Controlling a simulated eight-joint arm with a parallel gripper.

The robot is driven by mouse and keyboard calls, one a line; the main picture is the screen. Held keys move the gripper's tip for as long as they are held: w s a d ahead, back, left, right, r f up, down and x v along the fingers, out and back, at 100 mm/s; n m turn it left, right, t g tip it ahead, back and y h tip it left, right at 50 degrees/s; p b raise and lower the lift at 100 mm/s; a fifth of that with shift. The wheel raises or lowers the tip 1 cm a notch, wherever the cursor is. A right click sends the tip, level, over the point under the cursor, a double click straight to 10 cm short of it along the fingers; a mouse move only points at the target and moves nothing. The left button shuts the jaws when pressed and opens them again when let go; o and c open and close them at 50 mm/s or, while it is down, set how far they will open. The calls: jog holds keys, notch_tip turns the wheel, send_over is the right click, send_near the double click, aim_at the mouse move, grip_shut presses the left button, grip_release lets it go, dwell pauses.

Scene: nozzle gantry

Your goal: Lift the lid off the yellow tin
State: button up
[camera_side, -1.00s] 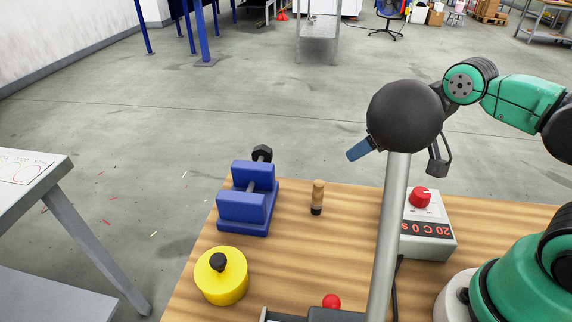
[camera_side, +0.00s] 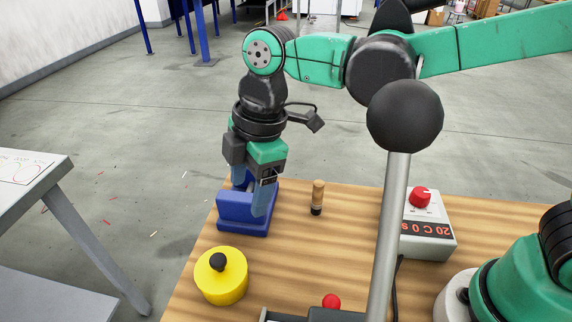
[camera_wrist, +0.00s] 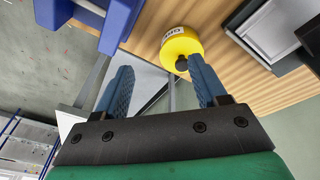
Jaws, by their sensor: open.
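The yellow tin (camera_side: 222,284) stands upright at the front left of the wooden table. Its yellow lid (camera_side: 220,264) is on it, with a black knob (camera_side: 218,261) on top. My gripper (camera_side: 251,203) points down over the blue block, behind the tin and above its height, apart from it. In the wrist view the blue fingers of my gripper (camera_wrist: 160,82) are spread with nothing between them. The tin (camera_wrist: 183,45) shows there beyond the right finger, its knob (camera_wrist: 182,63) close to that fingertip in the picture; a white label is on its side.
A blue cradle block (camera_side: 245,212) stands right by my fingers. A small wooden-handled piece (camera_side: 318,197) stands to its right. A control box with a red dial (camera_side: 428,232) is further right. A grey post with a black ball (camera_side: 404,115) rises in front.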

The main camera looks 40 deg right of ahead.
aim_at(218, 258)
jog(key=a+n, duration=0.1)
jog(key=a, duration=0.1)
jog(key=a+f+n+g, duration=0.1)
jog(key=n, duration=0.1)
jog(key=s+a+f+n, duration=0.1)
jog(key=a, duration=0.1)
jog(key=shift+a+f+n+g, duration=0.15)
jog(key=shift+a+n+g, duration=0.15)
jog(key=shift+a+n, duration=0.1)
jog(key=shift+s+a+f, duration=0.1)
jog(key=shift+f, duration=0.15)
jog(key=shift+s+a+f, duration=0.1)
jog(key=shift+a+f, duration=0.1)
jog(key=shift+f, duration=1.1)
jog(key=shift+s+a+f, duration=0.1)
jog(key=shift+a+f, duration=0.05)
jog(key=shift+f, duration=1.1)
grip_shut()
